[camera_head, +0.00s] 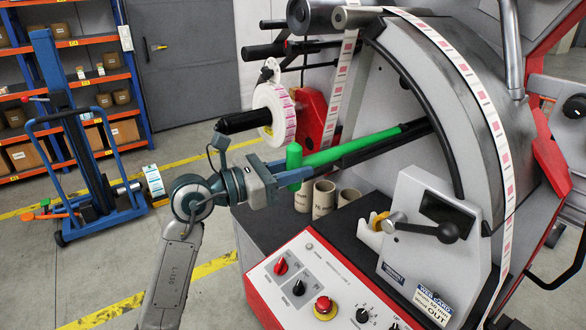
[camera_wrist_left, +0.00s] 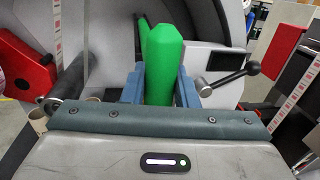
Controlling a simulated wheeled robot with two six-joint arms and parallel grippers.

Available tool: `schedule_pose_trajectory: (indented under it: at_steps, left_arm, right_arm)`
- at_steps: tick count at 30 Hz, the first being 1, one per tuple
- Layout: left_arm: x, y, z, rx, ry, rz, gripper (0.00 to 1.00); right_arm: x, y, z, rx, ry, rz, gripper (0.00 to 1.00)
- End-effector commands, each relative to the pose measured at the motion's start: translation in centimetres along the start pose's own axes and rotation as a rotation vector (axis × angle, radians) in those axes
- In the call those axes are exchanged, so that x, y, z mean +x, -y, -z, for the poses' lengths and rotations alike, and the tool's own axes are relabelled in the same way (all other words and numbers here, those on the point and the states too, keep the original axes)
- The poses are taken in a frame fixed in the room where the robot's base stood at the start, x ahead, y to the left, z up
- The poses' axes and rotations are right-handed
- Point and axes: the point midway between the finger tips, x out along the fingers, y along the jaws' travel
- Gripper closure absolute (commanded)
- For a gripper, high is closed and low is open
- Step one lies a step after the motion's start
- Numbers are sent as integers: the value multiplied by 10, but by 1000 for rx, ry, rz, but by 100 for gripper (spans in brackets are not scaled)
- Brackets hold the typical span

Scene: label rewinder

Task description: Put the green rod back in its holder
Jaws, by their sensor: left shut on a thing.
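The green rod (camera_head: 294,156) is upright between the blue fingers of my left gripper (camera_head: 290,175), which is shut on it; its top sticks out above the fingers and a short end shows below. In the left wrist view the rod (camera_wrist_left: 160,60) stands between both fingers (camera_wrist_left: 158,88). A long green bar (camera_head: 355,145) lies along a dark arm of the machine just behind it; I cannot tell whether the two green parts are joined. I cannot make out which part is the rod's holder. My right gripper is not in view.
Several brown cardboard cores (camera_head: 323,198) stand on the dark machine top below the gripper. A label roll (camera_head: 274,113) hangs on a spindle behind. A red-edged control panel (camera_head: 325,285) is in front, and a grey unit with a black-knobbed lever (camera_head: 425,230) is at right.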

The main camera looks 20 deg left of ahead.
Motion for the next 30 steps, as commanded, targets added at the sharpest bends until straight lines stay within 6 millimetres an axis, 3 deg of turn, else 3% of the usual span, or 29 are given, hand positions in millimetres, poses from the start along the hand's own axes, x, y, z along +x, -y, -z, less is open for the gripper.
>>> schedule_pose_trajectory:
  at_steps: [5,6,10,22,30]
  left_arm:
    - [0,0,0,0,-1,0,100]
    - [0,0,0,0,-1,0,72]
    - [0,0,0,0,-1,0,48]
    - [-4,-1,2,2,-3,-2,48]
    - [-32,-1,4,6,-5,-3,48]
  right_arm:
    - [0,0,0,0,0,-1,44]
    - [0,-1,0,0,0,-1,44]
    - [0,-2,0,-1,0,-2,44]
    - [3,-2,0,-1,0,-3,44]
    - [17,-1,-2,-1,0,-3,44]
